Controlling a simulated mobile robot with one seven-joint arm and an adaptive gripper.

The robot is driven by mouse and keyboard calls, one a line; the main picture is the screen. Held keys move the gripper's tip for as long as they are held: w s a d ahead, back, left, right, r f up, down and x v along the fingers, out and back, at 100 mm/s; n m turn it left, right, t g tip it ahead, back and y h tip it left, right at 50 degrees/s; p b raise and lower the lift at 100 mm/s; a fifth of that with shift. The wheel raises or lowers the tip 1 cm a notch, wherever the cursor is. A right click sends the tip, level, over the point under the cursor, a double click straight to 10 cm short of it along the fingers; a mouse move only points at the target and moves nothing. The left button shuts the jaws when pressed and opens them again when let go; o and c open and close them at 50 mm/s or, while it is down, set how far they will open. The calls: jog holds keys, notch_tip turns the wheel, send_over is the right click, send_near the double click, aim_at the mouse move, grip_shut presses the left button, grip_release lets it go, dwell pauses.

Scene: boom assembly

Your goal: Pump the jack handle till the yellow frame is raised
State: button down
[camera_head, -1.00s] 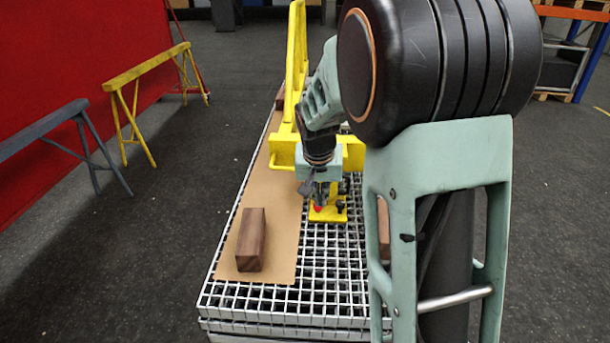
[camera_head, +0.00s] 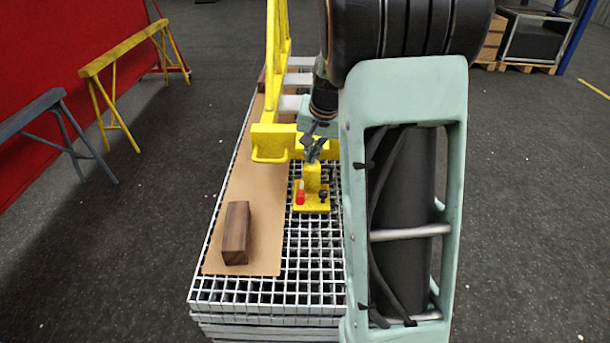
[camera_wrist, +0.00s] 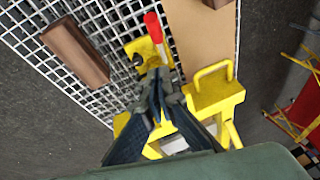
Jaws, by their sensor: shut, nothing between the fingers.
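The jack is a small yellow block on a yellow base plate (camera_head: 311,206) on the grating. Its handle has a red grip (camera_head: 300,193), which also shows in the wrist view (camera_wrist: 153,27) with a pale rod below it. The yellow frame (camera_head: 272,142) stands just behind the jack, its tall mast rising away. My gripper (camera_head: 312,153) is over the top of the jack, beside the frame's front. In the wrist view, my gripper (camera_wrist: 161,88) has its fingers together with nothing in them, near the handle's lower end. The red grip is clear of the fingers. Whether the fingers touch the jack cannot be told.
A brown wooden block (camera_head: 236,233) lies on a tan board (camera_head: 265,255) at the left of the metal grating (camera_head: 300,295). Another block (camera_wrist: 75,50) shows in the wrist view. Yellow (camera_head: 120,55) and grey (camera_head: 30,116) trestles stand left. Floor is open on the right.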

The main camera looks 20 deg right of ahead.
jog(key=b, duration=0.1)
send_over(301, 193)
jog(key=d, duration=0.2)
notch_tip(301, 193, down, 9)
jog(key=shift+s+a+f+b, duration=0.2)
jog(key=shift+a+f, duration=0.15)
jog(key=shift+f, duration=0.25)
jog(key=shift+s+a+f+b, duration=0.1)
jog(key=shift+a+f+b, duration=0.15)
jog(key=shift+f, duration=0.3)
jog(key=shift+s+a+f, duration=0.2)
jog(key=shift+a+f, duration=0.1)
jog(key=shift+f, duration=0.25)
jog(key=shift+f, duration=0.1)
